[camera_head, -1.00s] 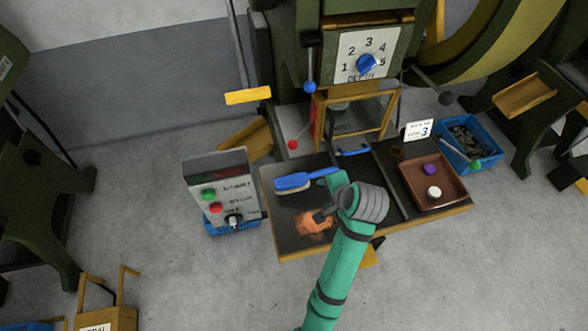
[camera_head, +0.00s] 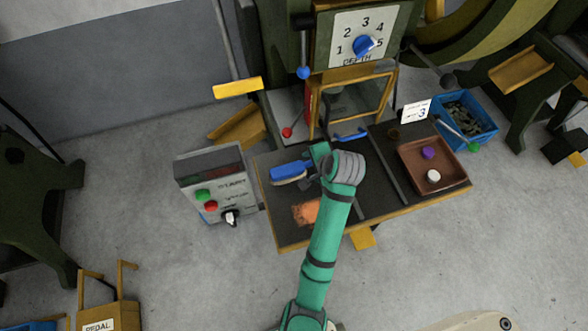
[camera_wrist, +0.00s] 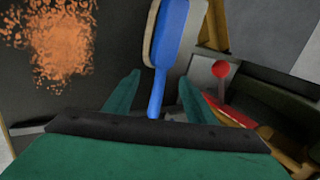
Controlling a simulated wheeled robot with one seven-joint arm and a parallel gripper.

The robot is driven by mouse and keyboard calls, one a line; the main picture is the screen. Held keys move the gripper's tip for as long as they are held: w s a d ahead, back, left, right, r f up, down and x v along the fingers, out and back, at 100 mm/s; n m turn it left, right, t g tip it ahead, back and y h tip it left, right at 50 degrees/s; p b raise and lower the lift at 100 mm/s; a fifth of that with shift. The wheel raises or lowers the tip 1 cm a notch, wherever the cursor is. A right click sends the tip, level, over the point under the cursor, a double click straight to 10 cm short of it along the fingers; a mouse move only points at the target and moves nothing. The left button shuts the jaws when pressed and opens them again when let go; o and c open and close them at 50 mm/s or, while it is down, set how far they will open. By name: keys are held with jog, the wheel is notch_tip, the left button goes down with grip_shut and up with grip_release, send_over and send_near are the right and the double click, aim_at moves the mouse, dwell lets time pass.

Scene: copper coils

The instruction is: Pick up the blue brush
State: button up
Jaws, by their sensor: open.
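The blue brush (camera_head: 290,171) lies on the dark bench top at its left back part, with a pale bristle side along its front edge. My gripper (camera_head: 316,155) is at the handle end of the brush and covers part of the handle in the head view. In the wrist view, the brush (camera_wrist: 171,35) points away from me, and its narrow blue handle reaches back between the two green fingers of my gripper (camera_wrist: 159,84). The fingers are apart, one on each side of the handle, with gaps showing.
An orange copper-coloured patch (camera_head: 306,212) lies on the bench in front of the brush. A control box (camera_head: 213,185) stands left of the bench. A brown tray (camera_head: 436,184) with a purple and a white piece is at right. A red-knobbed lever (camera_wrist: 221,69) rises near my right finger.

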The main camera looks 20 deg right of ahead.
aim_at(307, 165)
jog(key=x, duration=0.4)
jog(key=shift+w+a, duration=0.1)
jog(key=shift+a, duration=0.05)
grip_shut()
